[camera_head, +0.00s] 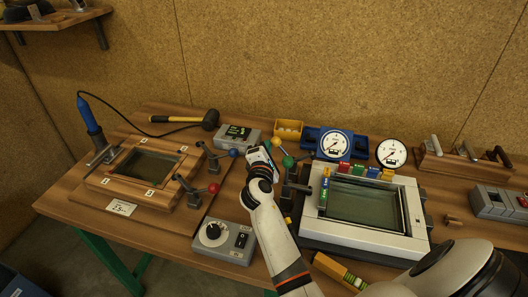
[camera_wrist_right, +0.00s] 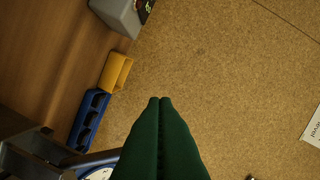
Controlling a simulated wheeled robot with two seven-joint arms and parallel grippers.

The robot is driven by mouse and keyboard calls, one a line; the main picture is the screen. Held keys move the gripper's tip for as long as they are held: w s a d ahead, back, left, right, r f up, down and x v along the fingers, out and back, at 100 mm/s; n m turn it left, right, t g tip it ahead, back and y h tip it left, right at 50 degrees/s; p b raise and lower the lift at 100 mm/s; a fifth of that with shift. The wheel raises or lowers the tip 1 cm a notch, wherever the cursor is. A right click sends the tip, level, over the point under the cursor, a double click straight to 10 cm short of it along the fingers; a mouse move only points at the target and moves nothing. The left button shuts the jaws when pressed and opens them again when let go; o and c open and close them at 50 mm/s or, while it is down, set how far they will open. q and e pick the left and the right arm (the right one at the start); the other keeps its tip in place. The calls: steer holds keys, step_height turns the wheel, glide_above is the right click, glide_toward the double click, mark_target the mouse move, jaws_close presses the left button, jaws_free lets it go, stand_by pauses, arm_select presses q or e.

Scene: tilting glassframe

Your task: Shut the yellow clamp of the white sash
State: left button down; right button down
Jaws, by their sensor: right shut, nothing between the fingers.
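The white sash (camera_head: 414,244) is a pale frame around a dark glass pane, on the right half of the bench. Two lever clamps stand along its left side, one with a green ball (camera_head: 288,161). The yellow clamp's ball (camera_head: 276,142) shows behind it, close to my right gripper in the picture; its lever is mostly hidden, so its position is unclear. My right gripper (camera_head: 268,146) is left of the yellow ball, shut and empty. Contact cannot be told. In the right wrist view its green fingers (camera_wrist_right: 160,101) are together, facing the cork wall. My left gripper is out of view.
A wooden sash (camera_head: 100,184) with red-ball (camera_head: 213,188) and blue-ball (camera_head: 233,153) clamps lies left. A grey control box (camera_head: 223,241) stands in front. Gauges (camera_head: 391,153), coloured blocks and a yellow bin (camera_head: 288,130) crowd the back. A mallet (camera_head: 209,120) lies back left.

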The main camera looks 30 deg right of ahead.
steer(key=shift+s+d+r+m+t+b, duration=0.2)
steer(key=shift+s+d+r+m, duration=0.25)
steer(key=shift+m, duration=0.3)
steer(key=shift+s+d+r+m+t+b, duration=0.15)
steer(key=shift+s+r+m, duration=0.1)
steer(key=shift+r+m, duration=0.4)
steer(key=shift+f, duration=0.15)
